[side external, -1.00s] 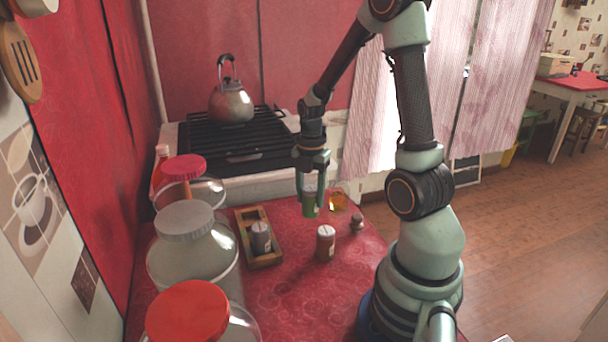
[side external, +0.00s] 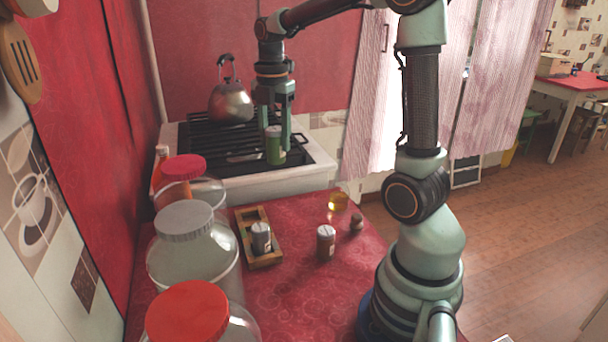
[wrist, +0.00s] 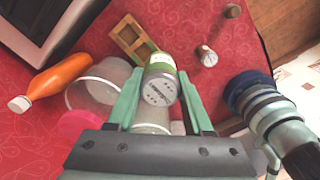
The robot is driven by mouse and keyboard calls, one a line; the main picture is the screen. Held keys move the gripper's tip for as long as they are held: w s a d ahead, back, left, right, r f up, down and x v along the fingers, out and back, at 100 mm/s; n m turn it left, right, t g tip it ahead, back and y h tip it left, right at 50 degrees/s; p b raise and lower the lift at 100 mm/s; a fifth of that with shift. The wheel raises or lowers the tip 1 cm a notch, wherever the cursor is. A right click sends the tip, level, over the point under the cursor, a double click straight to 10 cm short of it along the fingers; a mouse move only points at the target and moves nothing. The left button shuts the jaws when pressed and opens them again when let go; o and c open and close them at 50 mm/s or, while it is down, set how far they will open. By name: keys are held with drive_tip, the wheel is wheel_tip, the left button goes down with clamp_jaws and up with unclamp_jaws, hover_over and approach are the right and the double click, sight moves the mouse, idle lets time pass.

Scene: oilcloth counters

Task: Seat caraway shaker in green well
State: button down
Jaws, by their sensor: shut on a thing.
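My gripper (side external: 276,138) is shut on a shaker with a green body (side external: 274,148) and holds it roughly upright, well above the counter. In the wrist view the shaker's grey, perforated top (wrist: 158,91) shows between the fingers; I cannot read its name. A wooden rack (side external: 270,259) lies on the red counter, below and apart from the held shaker. A grey shaker (side external: 261,239) stands in the rack's nearer part, and the farther part looks empty. In the wrist view the rack (wrist: 119,29) is partly hidden behind the held shaker. I cannot make out a well's green colour.
Large lidded jars (side external: 192,262) line the left side. A stove (side external: 240,170) with a kettle (side external: 231,104) is behind.

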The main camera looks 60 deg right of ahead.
drive_tip(key=w+a, duration=0.4)
drive_tip(key=shift+w+a+f, duration=0.1)
drive_tip(key=shift+f, duration=4.85)
drive_tip(key=shift+w+a+f, duration=0.1)
drive_tip(key=shift+f, duration=4.85)
drive_tip(key=shift+f, duration=0.15)
drive_tip(key=shift+c, duration=1.5)
unclamp_jaws()
